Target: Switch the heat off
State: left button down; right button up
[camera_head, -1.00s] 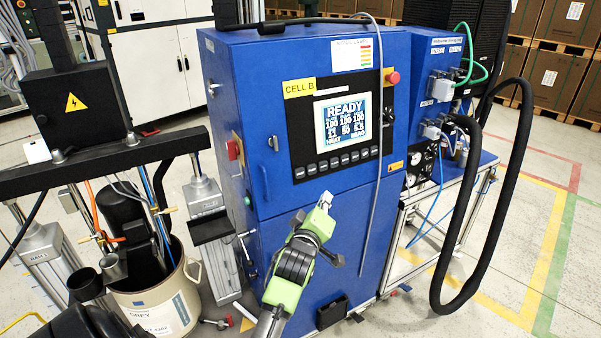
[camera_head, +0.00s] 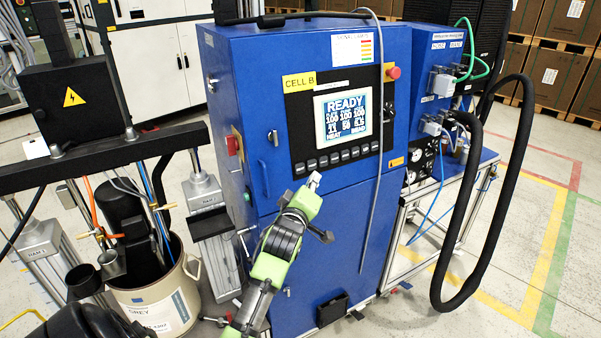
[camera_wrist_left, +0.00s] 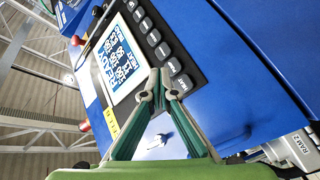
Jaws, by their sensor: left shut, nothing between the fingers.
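The blue cabinet marked CELL B (camera_head: 322,220) has a dark control panel with a lit screen (camera_head: 343,115). The screen reads READY over rows of numbers, with a HEAT label at its lower left. A row of grey buttons (camera_head: 344,154) runs below the screen; in the left wrist view the buttons (camera_wrist_left: 163,50) run diagonally. My left gripper (camera_head: 314,181) is shut and empty, just below the left end of the row. In the left wrist view its fingertips (camera_wrist_left: 154,84) overlap the panel edge near the row; I cannot tell whether they touch. My right gripper is not in view.
A red knob (camera_head: 393,73) sits right of the screen, and a red switch (camera_head: 233,145) is on the cabinet's left side. A grey cable (camera_head: 377,190) hangs down the front. A drum (camera_head: 157,300) stands at left. A thick black hose (camera_head: 504,190) loops at right.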

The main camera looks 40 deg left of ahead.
aim_at(300, 169)
pick_arm(q)
jog(key=a, duration=0.1)
jog(key=w+a, duration=0.1)
jog(key=a+f, duration=0.1)
jog(key=a, duration=0.1)
jog(key=shift+w+b, duration=0.3)
jog(key=shift+w, duration=0.05)
jog(key=shift+a, duration=0.1)
dwell(1.1)
jog(key=shift+w+a, duration=0.15)
jog(key=shift+a, duration=0.2)
jog(key=shift+w+a, duration=0.15)
jog(key=shift+a, duration=0.25)
dwell(0.6)
jog(key=shift+d, duration=0.1)
jog(key=shift+s+d+r+p, duration=0.1)
jog(key=shift+s+d+p, duration=0.25)
jog(key=shift+d+p, duration=0.3)
jog(key=shift+d, duration=0.1)
